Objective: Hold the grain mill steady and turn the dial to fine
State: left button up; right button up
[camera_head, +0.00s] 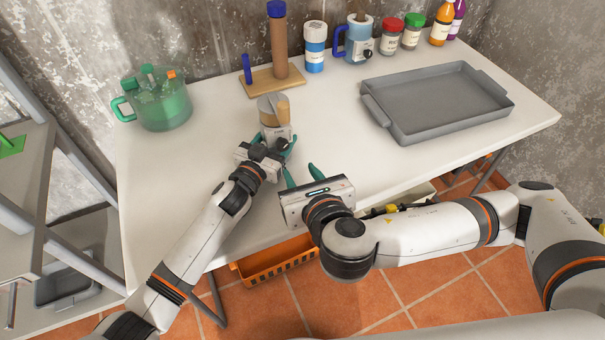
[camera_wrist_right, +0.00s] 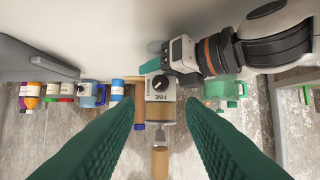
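The grain mill (camera_head: 274,112), pale with a tan-coloured upper part, stands on the white table (camera_head: 215,130). In the right wrist view the mill (camera_wrist_right: 160,112) appears upside down, with a black dial (camera_wrist_right: 160,83) and "FINE" lettering beside it. I cannot tell the dial's exact setting. My left gripper (camera_head: 274,142) has its teal fingers on both sides of the mill's lower body and appears closed on it; its contact is partly hidden. My right gripper (camera_head: 302,174) is open and empty, in front of the mill and apart from it, its fingers spread (camera_wrist_right: 160,140) in its wrist view.
A green pot (camera_head: 160,100) is at left. A wooden board with a brown cylinder (camera_head: 279,50), a blue-white bottle (camera_head: 315,48), a blue-handled device with a dial (camera_head: 359,40) and several jars line the back. A grey tray (camera_head: 390,127) fills the right. An orange crate (camera_head: 275,262) is below.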

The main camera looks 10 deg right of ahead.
jog(key=n+g+y, duration=0.4)
jog(key=n+y, duration=0.8)
jog(key=n, duration=1.5)
send_near(287, 147)
jog(key=v, duration=0.3)
jog(key=shift+f, duration=0.35)
jog(key=shift+a, duration=0.1)
jog(key=x, duration=1.1)
jog(key=shift+w+a+r, duration=0.25)
jog(key=shift+r, duration=0.05)
